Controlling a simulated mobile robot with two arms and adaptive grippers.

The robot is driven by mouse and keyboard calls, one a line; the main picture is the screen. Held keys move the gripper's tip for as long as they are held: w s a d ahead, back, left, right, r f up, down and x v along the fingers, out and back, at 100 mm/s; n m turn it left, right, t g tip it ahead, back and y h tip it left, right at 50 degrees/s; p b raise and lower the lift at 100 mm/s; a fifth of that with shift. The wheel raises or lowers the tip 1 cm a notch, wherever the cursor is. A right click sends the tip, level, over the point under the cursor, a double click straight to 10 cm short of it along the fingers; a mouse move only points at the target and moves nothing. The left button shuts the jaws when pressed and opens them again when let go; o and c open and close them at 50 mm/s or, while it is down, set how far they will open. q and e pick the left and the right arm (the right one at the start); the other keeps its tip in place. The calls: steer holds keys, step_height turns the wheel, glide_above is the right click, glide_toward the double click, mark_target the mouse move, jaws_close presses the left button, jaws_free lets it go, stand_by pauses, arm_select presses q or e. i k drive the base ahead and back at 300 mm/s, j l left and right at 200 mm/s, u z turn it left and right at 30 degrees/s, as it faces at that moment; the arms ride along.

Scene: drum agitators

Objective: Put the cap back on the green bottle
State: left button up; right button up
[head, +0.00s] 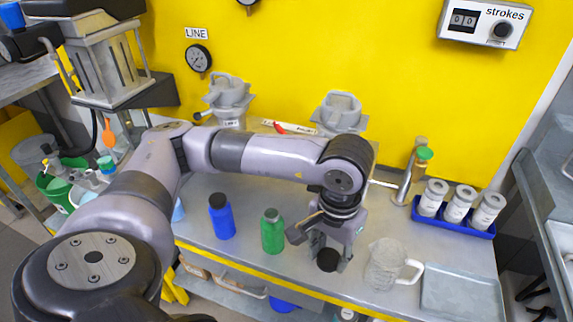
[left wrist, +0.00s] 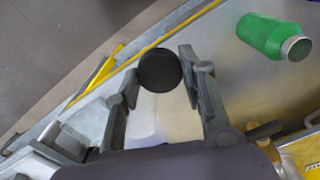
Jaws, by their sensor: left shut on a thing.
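The green bottle (head: 272,232) stands upright on the bench, and its bare, uncapped neck shows in the left wrist view (left wrist: 275,37). A round black cap (head: 327,260) is between the fingers of my left gripper (head: 329,257), just right of the green bottle in the head view. In the left wrist view the cap (left wrist: 159,70) sits at the fingertips, and the gripper (left wrist: 160,67) is shut on it. The cap and the bottle are apart. My right gripper is not in view.
A blue bottle (head: 221,217) with a black cap stands left of the green one. A clear jug (head: 388,263) and a grey tray (head: 461,291) are to the right. A blue rack (head: 455,225) of white jars is farther right. A yellow strip marks the bench's front edge.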

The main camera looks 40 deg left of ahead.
mark_target(271, 224)
steer(key=k+j+z, duration=0.1)
steer(key=j, duration=0.3)
steer(key=k+j+z, duration=0.1)
steer(key=j, duration=0.3)
steer(key=k+j+z, duration=0.1)
steer(key=k+j, duration=0.15)
steer(key=j, duration=0.15)
steer(key=k+j+z, duration=0.1)
steer(key=j, duration=0.25)
steer(key=k+j+z, duration=0.1)
steer(key=k+j, duration=0.15)
steer(key=j, duration=0.1)
